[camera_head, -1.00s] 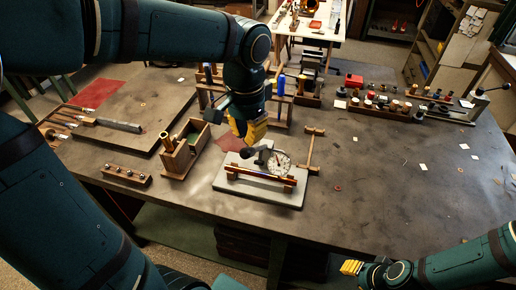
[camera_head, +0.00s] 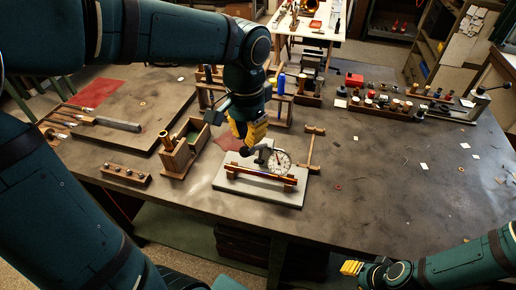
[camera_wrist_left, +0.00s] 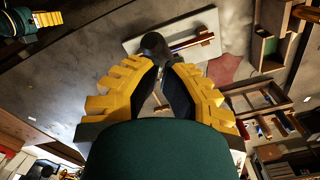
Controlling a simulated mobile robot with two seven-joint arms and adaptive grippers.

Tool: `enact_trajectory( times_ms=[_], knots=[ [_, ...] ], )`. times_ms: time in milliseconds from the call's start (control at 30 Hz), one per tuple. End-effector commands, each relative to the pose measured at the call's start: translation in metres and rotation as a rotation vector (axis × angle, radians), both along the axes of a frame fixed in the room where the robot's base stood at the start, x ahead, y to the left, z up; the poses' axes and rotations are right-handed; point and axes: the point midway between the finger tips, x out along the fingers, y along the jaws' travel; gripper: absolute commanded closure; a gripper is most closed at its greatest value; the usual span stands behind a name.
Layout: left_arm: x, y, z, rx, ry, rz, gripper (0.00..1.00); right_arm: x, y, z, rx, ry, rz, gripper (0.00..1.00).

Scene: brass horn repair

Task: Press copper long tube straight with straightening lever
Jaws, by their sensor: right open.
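The copper long tube (camera_head: 262,178) lies across two supports on a pale straightening plate (camera_head: 234,196) near the table's front. A round dial gauge (camera_head: 279,162) stands just behind it. My left gripper (camera_head: 250,143) points down behind and left of the gauge, at the lever's dark knob. In the left wrist view, its yellow fingers (camera_wrist_left: 164,72) have a narrow gap between them, and the lever's dark round knob (camera_wrist_left: 155,45) is right at the tips. I cannot tell whether they clasp it. My right gripper (camera_head: 350,267) is low at the front, off the table's edge, open and empty.
A wooden box (camera_head: 183,150) stands left of the plate. A T-shaped wooden tool (camera_head: 311,148) lies close on its right. Racks with tools (camera_head: 285,105) stand behind. A small block with pegs (camera_head: 126,175) is further left. The table's right front is mostly clear.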

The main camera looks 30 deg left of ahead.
Motion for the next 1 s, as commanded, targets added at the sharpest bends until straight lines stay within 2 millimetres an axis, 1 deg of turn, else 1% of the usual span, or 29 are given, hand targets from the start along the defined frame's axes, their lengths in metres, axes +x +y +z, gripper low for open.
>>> enact_trajectory(
  times_ms=[33, 233, 300, 433, 800, 1000],
  knots=[
    [0.000, 0.000, -0.004, 0.000, 0.001, 0.000, 1.00, 0.000, 0.000, -0.003, 0.000, 0.000, 0.000, 0.61],
    [0.000, 0.000, -0.013, 0.000, 0.000, 0.000, 1.00, 0.000, 0.000, -0.010, 0.000, 0.000, 0.000, 0.61],
    [0.000, 0.000, -0.011, 0.000, 0.000, 0.000, 1.00, 0.000, 0.000, -0.008, 0.000, 0.000, 0.000, 0.61],
    [-0.002, -0.001, -0.014, 0.000, -0.001, 0.000, 1.00, 0.000, 0.000, -0.011, 0.000, 0.000, 0.000, 0.61],
    [-0.017, -0.004, -0.034, 0.000, -0.001, 0.000, 1.00, 0.000, 0.000, -0.029, 0.000, 0.000, 0.000, 0.61],
    [-0.018, -0.004, -0.034, 0.000, -0.001, 0.000, 1.00, 0.000, 0.000, -0.029, 0.000, 0.000, 0.000, 0.61]
  ],
)
